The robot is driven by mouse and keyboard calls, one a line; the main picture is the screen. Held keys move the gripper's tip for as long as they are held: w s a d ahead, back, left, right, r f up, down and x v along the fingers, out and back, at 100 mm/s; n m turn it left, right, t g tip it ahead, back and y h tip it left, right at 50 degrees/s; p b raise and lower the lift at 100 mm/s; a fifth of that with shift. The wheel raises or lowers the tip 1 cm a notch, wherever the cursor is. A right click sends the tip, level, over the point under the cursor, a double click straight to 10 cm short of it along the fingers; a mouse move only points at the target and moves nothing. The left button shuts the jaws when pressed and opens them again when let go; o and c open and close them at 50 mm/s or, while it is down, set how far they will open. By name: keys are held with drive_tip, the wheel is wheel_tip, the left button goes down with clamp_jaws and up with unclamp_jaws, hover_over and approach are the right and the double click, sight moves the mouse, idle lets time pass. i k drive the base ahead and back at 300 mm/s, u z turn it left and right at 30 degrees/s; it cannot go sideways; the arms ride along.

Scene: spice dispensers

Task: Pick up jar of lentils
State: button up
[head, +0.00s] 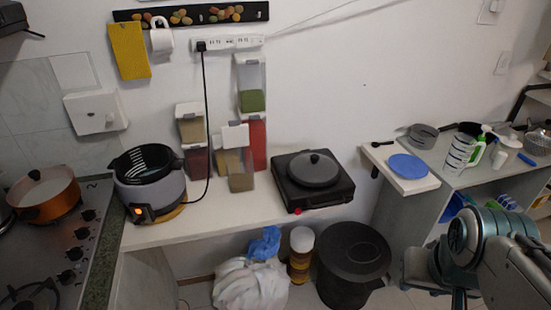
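A jar with a white lid (300,252) stands upright on the floor below the counter. It has yellow and brown contents, and I cannot tell whether they are lentils. It stands between a white bag and a black bin. Several clear dispensers hang on the wall: one with green contents (252,100), one with red (255,140), and others with tan or dark red. My arm (478,238) is at the lower right, well to the right of the jar and dispensers. I cannot make out its fingertips.
A pot cooker (149,180) and a black hot plate with a lidded pan (313,170) stand on the counter (230,210). The white bag (250,285) and black bin (353,262) crowd the jar. A shelf (400,177) with a blue plate is at right.

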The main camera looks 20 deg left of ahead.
sight(240, 172)
drive_tip(key=u, duration=0.15)
drive_tip(key=i, duration=0.95)
drive_tip(key=u, duration=0.45)
